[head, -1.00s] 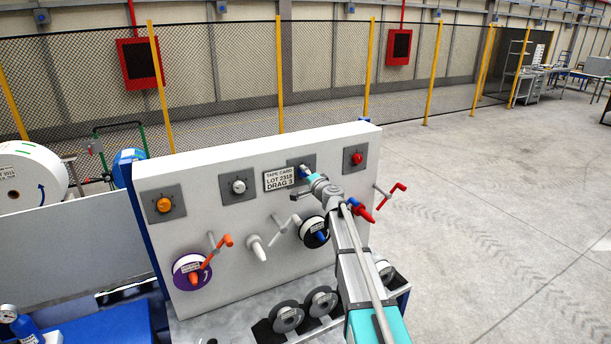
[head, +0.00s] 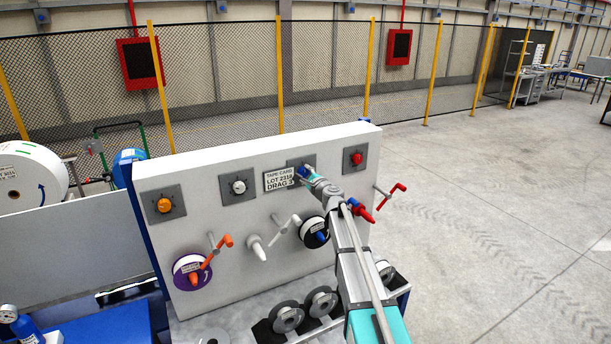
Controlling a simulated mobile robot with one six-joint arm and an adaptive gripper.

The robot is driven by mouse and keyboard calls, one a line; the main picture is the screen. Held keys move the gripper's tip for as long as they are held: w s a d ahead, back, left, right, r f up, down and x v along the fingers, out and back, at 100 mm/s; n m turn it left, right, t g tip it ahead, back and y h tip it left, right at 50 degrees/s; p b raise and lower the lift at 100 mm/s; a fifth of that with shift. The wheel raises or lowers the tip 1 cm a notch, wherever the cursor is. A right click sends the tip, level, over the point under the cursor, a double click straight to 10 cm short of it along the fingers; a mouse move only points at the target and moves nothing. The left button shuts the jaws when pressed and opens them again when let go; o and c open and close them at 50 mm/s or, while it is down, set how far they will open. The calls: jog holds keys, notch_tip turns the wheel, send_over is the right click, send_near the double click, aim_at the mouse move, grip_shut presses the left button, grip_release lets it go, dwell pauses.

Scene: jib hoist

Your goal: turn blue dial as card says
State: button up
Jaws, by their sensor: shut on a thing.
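The blue dial (head: 304,172) is on a grey square plate (head: 294,162) on the upper part of the white panel (head: 236,262). My gripper (head: 309,176) is shut on the blue dial, and its fingers hide much of it. The dial's pointer and scale marks are too small and covered to read. The card (head: 279,180) is fixed just left of the blue dial and reads "TAPE CARD, LOT 2319, DRAG 3".
On the same panel are an orange dial (head: 164,205), a white dial (head: 239,187) and a red dial (head: 357,159). Below stick out an orange crank (head: 217,250), a white crank (head: 285,230) and a red crank (head: 391,194). Grey reels (head: 288,318) lie beneath. The floor at right is clear.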

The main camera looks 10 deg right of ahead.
jog(key=shift+w, duration=0.1)
dwell(0.3)
jog(key=o, duration=1.1)
jog(key=shift+o, duration=0.2)
jog(key=v, duration=1.2)
jog(key=shift+a, duration=0.1)
